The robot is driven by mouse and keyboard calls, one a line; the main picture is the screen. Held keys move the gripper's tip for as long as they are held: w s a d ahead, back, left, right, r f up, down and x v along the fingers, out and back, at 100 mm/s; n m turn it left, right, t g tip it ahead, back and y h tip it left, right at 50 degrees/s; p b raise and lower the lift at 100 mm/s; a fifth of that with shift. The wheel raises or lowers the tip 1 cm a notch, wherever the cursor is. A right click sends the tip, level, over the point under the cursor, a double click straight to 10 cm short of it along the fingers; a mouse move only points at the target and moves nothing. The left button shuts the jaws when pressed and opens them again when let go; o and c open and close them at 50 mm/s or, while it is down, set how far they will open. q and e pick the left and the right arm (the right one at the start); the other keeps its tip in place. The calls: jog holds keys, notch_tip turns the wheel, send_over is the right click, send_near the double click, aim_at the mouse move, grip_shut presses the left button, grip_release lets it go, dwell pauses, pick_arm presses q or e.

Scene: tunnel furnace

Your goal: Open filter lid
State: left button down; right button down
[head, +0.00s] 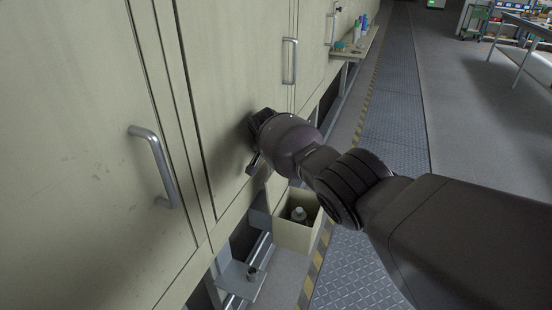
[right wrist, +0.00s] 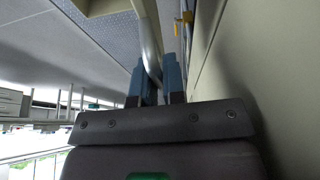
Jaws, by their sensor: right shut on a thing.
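The cream panel (head: 215,80) in front of me, between two bar handles, appears to be the filter lid; it looks flush with the cabinet wall. My right gripper (head: 257,145) is against this panel in the head view, and its wrist hides what it holds there. In the right wrist view, the blue fingers of my right gripper (right wrist: 156,75) are shut on a round silver handle (right wrist: 150,40), which runs up between them. The cream wall (right wrist: 262,60) rises close beside the fingers on the right. My left gripper is not in view.
A bar handle (head: 155,165) is at left and another (head: 290,62) farther along. Below are an open box (head: 292,236) with a bottle and a small metal shelf (head: 240,281). A ledge (head: 357,44) holds bottles. The walkway (head: 395,115) at right is clear.

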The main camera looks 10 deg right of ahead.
jog(key=c, duration=1.2)
grip_release()
